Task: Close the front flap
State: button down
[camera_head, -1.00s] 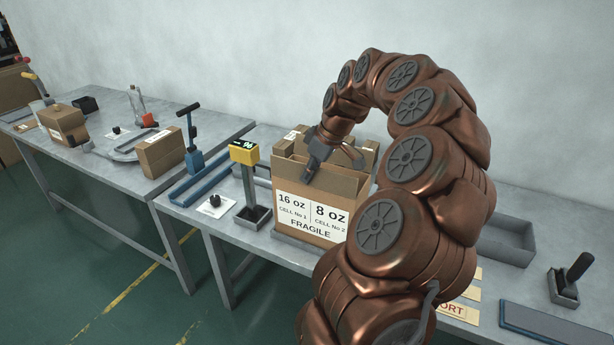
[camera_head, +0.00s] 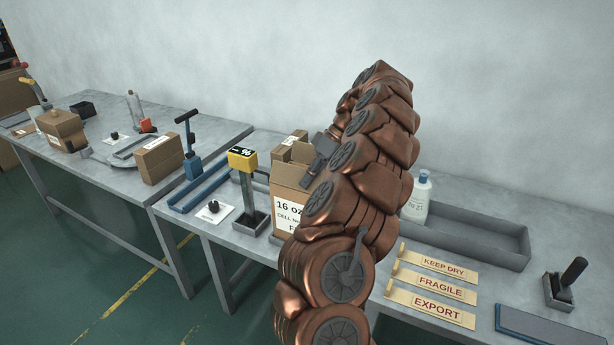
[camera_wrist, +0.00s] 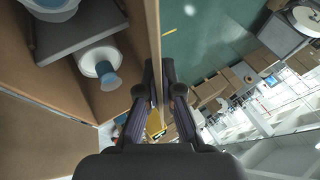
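The carton (camera_head: 288,200), labelled "16 oz", stands on the right table, largely hidden behind my arm. Its upright front flap (camera_wrist: 154,30) shows edge-on in the wrist view, with the carton's inside to its left and the green floor to its right. My gripper (camera_wrist: 158,75) has one finger on each side of this cardboard edge, with almost no gap, and looks shut on it. A white bottle with a blue cap (camera_wrist: 100,65) is inside the carton. In the head view my gripper (camera_head: 318,160) is at the carton's top, partly hidden by my arm.
To the right are a white bottle (camera_head: 418,198), a long grey tray (camera_head: 480,232), sign plates (camera_head: 435,285) and a stamp (camera_head: 565,280). A small box (camera_head: 158,158) sits on the left table.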

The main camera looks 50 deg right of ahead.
jog(key=p, duration=0.1)
jog(key=y+p, duration=0.1)
jog(key=shift+d+r+p, duration=0.1)
jog(key=shift+d+p, duration=0.15)
jog(key=shift+p, duration=0.15)
jog(key=shift+d+m+y+p, duration=0.1)
jog(key=shift+m+y+p, duration=0.3)
jog(key=shift+p, duration=0.8)
jog(key=shift+w+f+g+y+p, duration=0.1)
jog(key=shift+f+g+y+p, duration=0.2)
jog(key=shift+f+y+p, duration=0.4)
jog(key=c, duration=1.4)
grip_release()
jog(key=shift+r, duration=0.3)
jog(key=shift+o, duration=0.2)
